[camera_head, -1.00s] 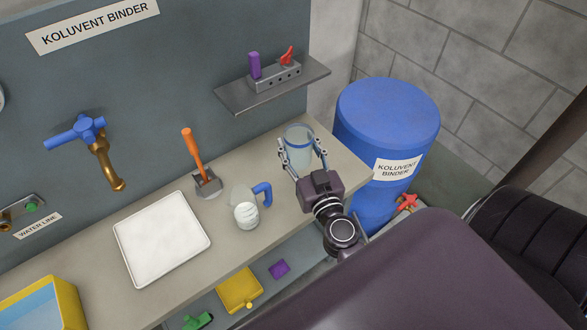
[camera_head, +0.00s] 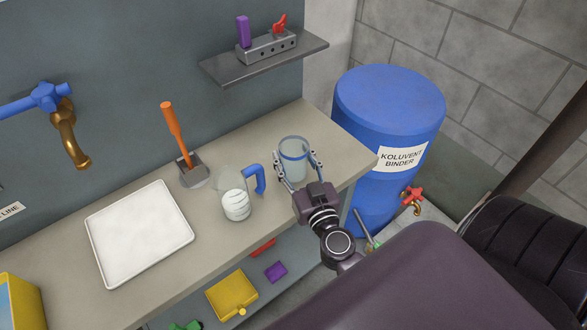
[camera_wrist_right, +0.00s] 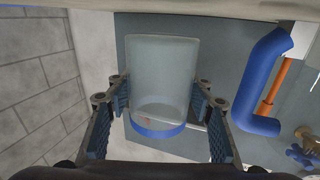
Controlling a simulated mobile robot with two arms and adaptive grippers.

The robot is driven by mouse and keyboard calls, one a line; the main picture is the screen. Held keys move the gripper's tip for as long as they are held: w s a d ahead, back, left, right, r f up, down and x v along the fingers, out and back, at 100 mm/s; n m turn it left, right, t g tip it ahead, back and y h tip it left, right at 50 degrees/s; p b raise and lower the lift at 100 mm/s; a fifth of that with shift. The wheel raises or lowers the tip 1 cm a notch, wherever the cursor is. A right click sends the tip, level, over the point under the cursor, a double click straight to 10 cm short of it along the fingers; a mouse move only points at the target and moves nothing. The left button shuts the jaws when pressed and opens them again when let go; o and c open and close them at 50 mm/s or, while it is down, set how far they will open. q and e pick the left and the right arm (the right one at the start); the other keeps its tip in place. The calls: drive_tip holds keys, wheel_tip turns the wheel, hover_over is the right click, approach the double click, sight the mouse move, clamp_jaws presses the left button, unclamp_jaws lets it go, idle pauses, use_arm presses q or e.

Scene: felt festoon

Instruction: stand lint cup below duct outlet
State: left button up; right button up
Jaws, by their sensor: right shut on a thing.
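A clear cup with a blue band (camera_head: 293,158), which I take to be the lint cup, is upright near the right end of the bench. My right gripper (camera_head: 298,170) is shut on it, one finger on each side. In the right wrist view the cup (camera_wrist_right: 162,75) fills the space between the finger pads (camera_wrist_right: 165,105). I cannot tell whether its base touches the bench. No duct outlet can be made out. My left gripper is not in view.
A clear jug with a blue handle (camera_head: 236,202) stands left of the cup. A white tray (camera_head: 138,232), an orange-handled tool (camera_head: 172,125) and a brass tap (camera_head: 69,138) are further left. A blue barrel (camera_head: 388,115) stands beyond the bench's right end; a shelf (camera_head: 225,67) hangs above.

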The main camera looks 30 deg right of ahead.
sight(294, 166)
wheel_tip(294, 166, down, 3)
drive_tip(key=shift+f+b, duration=0.2)
drive_tip(key=shift+b, duration=0.9)
drive_tip(key=shift+r, duration=0.15)
drive_tip(key=o, duration=1.2)
drive_tip(key=shift+c, duration=0.2)
drive_tip(key=shift+s, duration=0.1)
